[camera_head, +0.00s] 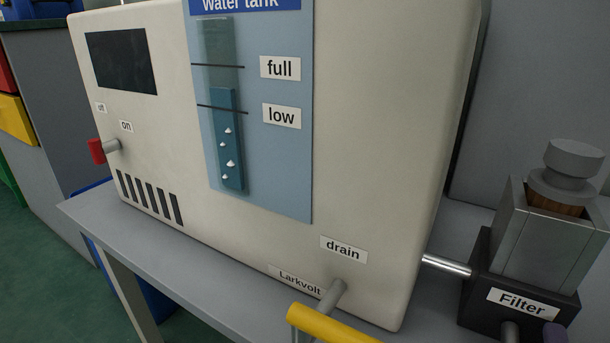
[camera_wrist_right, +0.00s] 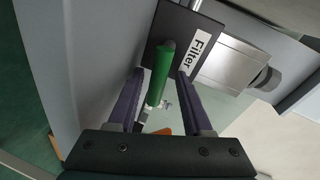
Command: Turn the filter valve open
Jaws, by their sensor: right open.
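The filter is a dark block (camera_head: 477,303) with a "Filter" label and a metal housing (camera_head: 545,245) on top, at the right of the head view. A grey valve stem (camera_head: 511,333) comes out of its front at the bottom edge. The green valve handle (camera_wrist_right: 160,75) shows in the wrist view beside the label, its far end at the dark block. My right gripper (camera_wrist_right: 160,74) is open, with its purple fingers on either side of the handle. Gaps show between handle and fingers. A purple fingertip (camera_head: 554,333) shows below the filter in the head view. My left gripper is out of view.
A white machine (camera_head: 380,150) with a water gauge stands left of the filter, joined by a metal pipe (camera_head: 446,265). Its yellow drain handle (camera_head: 330,325) sticks out at the front. A red switch (camera_head: 97,151) is on its left, beside "on" and "off" labels.

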